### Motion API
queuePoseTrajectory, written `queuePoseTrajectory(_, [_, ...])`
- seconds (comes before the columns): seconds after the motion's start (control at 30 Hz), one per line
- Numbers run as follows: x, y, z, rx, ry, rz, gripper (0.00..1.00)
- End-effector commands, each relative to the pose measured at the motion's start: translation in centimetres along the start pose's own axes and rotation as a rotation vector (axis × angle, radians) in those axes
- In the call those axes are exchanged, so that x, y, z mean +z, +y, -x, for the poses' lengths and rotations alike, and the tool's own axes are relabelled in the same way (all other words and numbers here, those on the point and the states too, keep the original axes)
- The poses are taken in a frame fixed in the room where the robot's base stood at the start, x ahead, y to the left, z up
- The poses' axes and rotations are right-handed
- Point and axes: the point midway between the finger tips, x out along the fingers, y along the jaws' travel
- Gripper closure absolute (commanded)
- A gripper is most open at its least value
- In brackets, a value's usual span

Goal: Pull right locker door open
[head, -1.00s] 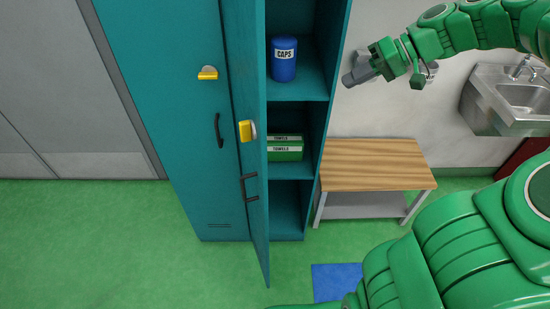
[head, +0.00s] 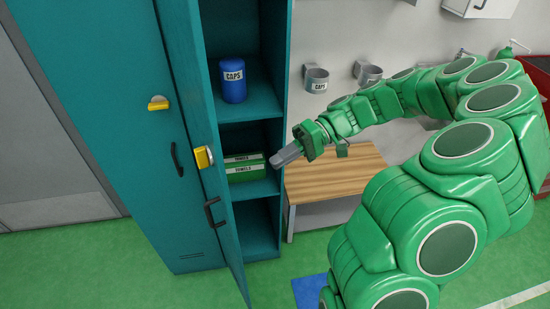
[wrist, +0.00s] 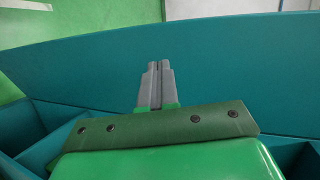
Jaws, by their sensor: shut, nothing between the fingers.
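The right locker door (head: 228,255) stands open, swung out from the teal locker, and is seen nearly edge-on in the head view. It carries a black handle (head: 213,212) and a yellow latch (head: 203,158). My gripper (head: 276,161) is shut and empty. In the head view it appears in front of the right edge of the open compartment, pointing left toward the door's inner side. In the wrist view, my closed gripper (wrist: 158,66) points at a wide teal panel (wrist: 240,75), apparently the door's inner face. No contact is visible.
The shelves hold a blue caps container (head: 233,80) and a green towels box (head: 247,170). The left locker door (head: 110,100) is shut. A wooden-topped bench (head: 340,170) stands right of the locker, below wall-mounted cups (head: 317,79). A blue mat (head: 308,291) lies on the floor.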

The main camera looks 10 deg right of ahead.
Motion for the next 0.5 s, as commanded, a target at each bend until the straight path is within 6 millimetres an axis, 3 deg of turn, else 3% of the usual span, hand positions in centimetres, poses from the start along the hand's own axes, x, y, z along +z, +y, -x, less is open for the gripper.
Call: queuePoseTrajectory(0.5, [0.1, -0.1, -7.9, -0.001, -0.004, 0.001, 1.00])
